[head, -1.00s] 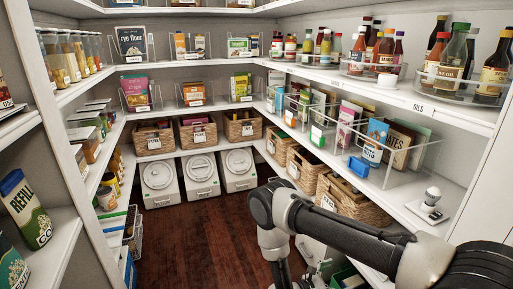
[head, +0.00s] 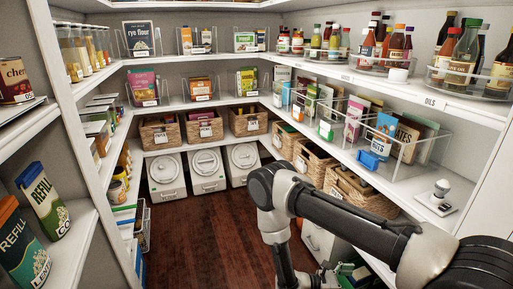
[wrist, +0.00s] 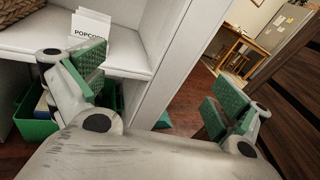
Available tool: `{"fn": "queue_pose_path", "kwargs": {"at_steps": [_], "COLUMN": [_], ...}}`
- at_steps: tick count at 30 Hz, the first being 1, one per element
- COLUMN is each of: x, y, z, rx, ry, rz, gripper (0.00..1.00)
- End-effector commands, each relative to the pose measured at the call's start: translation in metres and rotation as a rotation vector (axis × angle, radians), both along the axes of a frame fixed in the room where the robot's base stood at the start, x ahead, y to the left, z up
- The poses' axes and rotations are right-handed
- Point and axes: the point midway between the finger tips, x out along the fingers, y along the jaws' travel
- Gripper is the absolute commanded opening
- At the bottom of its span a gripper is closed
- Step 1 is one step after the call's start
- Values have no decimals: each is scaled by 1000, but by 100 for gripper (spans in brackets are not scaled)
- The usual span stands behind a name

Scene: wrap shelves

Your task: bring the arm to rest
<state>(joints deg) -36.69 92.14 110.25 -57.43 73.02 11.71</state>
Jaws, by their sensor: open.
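My arm reaches in from the right edge of the head view and bends downward at its elbow. My gripper (wrist: 158,100) shows in the wrist view with its two green-padded fingers spread wide apart. Nothing is between the fingers. In the head view the gripper cannot be made out clearly at the bottom edge. In the wrist view the left finger is in front of a white shelf (wrist: 115,48), and the right finger is over the dark floor.
Pantry shelves line the left, back and right. Wicker baskets (head: 197,131) and white bins (head: 206,170) stand at the back. A green crate (wrist: 38,128) and a popcorn card (wrist: 90,28) are near my gripper.

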Motion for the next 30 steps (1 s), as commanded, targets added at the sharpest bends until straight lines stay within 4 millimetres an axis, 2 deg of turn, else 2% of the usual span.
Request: {"fn": "queue_pose_path", "kwargs": {"at_steps": [8, 11, 21, 30], "x": [-4, -4, -14, -40], "y": [11, 17, 31, 28], "z": [70, 106, 247, 352], "rx": [94, 155, 474, 790], "ry": [-87, -144, -427, -717], "rz": [-232, -340, -749, -1023], "gripper": [99, 99, 99, 99]}}
